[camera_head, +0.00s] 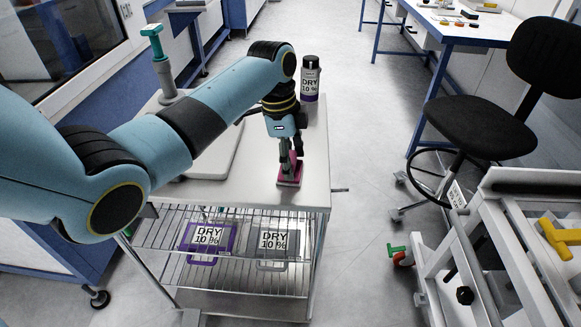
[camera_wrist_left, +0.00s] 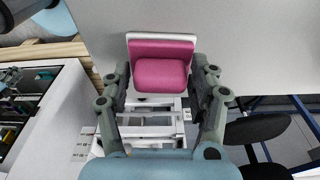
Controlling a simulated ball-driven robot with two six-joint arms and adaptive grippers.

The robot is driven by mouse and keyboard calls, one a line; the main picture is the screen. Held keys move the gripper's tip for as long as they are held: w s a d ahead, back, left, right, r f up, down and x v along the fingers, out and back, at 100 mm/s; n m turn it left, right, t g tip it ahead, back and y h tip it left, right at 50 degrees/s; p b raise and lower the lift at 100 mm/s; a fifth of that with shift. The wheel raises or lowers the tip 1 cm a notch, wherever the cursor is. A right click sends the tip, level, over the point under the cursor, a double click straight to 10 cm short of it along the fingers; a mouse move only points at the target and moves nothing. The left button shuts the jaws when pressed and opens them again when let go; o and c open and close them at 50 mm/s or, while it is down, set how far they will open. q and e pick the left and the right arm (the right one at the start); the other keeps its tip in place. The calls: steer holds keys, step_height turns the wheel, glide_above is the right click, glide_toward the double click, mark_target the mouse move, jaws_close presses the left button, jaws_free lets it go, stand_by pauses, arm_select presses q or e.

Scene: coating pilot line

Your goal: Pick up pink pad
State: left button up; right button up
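The pink pad (camera_head: 287,180) lies on the white top of the cart (camera_head: 312,140), near its front right corner. In the left wrist view the pink pad (camera_wrist_left: 162,73) shows a pink face with a pale strip along its far edge. My left gripper (camera_head: 291,160) points down at the pad, and its fingers hide part of it. In the left wrist view my left gripper (camera_wrist_left: 160,85) has its fingers apart, one on each side of the pad, with narrow gaps seeming to remain. My right gripper is in neither view.
A teal-handled tool (camera_head: 158,55) stands at the cart's back left. Purple (camera_head: 188,245) and grey (camera_head: 278,262) labelled items sit on the wire shelf below. A black chair (camera_head: 470,125) stands right.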

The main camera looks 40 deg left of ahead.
mark_target(294, 156)
arm_select(q)
steer(key=c, duration=0.8)
steer(key=shift+r, duration=0.1)
steer(key=shift+r, duration=0.2)
step_height(294, 156, up, 4)
steer(key=shift+w+f, duration=0.1)
steer(key=d+r+b, duration=0.1)
steer(key=d+r, duration=0.5)
steer(key=d, duration=0.5)
steer(key=shift+d+r, duration=0.3)
steer(key=shift+w, duration=0.1)
